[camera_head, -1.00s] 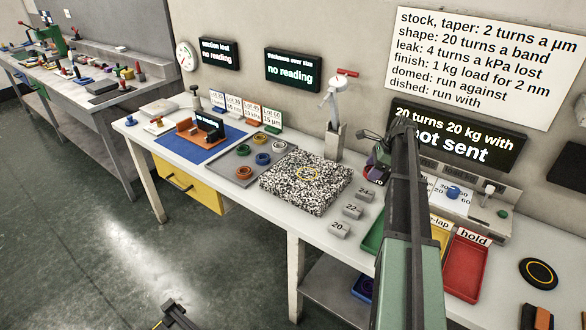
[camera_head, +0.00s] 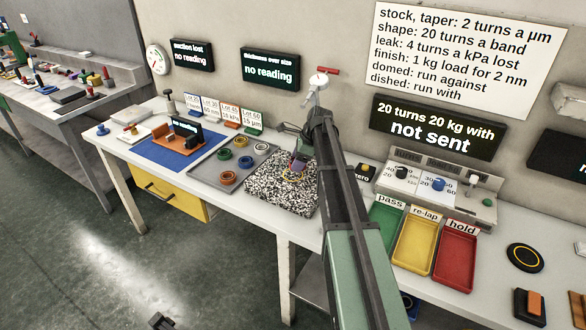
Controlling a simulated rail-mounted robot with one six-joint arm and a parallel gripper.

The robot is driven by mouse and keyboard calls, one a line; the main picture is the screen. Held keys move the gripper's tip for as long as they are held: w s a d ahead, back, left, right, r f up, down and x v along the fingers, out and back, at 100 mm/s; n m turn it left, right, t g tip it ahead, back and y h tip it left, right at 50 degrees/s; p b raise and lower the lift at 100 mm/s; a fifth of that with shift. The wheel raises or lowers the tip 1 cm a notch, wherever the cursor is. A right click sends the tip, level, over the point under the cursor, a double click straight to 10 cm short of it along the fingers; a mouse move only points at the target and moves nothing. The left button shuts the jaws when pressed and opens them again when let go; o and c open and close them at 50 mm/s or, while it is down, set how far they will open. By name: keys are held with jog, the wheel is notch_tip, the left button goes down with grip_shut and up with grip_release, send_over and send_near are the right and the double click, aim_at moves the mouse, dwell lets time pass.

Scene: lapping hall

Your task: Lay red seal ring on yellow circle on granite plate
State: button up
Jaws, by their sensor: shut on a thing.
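The granite plate (camera_head: 268,193) is a black-and-white speckled block on the bench. Its yellow circle (camera_head: 288,180) is partly hidden by my gripper. My gripper (camera_head: 298,173) is over the right part of the plate, close above the circle, and partly covered by my arm. It is shut on what appears to be the red seal ring; only a small reddish patch shows at the fingertips. I cannot tell whether the ring touches the granite.
Left of the plate, a grey tray (camera_head: 206,174) holds several rings, none clearly red. A blue mat (camera_head: 160,152) lies farther left. Right of my arm are green (camera_head: 388,218), yellow (camera_head: 412,255) and red (camera_head: 455,262) trays. A tap-like stand (camera_head: 316,92) rises behind the plate.

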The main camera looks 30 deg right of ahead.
aim_at(290, 174)
jog(key=shift+w+a, duration=0.15)
jog(key=shift+a, duration=0.1)
jog(key=shift+w+a+f+b, duration=0.25)
jog(key=shift+w+a+b, duration=0.05)
jog(key=shift+a, duration=0.25)
notch_tip(290, 174, down, 4)
jog(key=b, duration=0.3)
jog(key=shift+d+r, duration=0.1)
jog(key=shift+r, duration=0.4)
jog(key=shift+f, duration=0.2)
jog(key=o, duration=1)
jog(key=shift+r, duration=0.1)
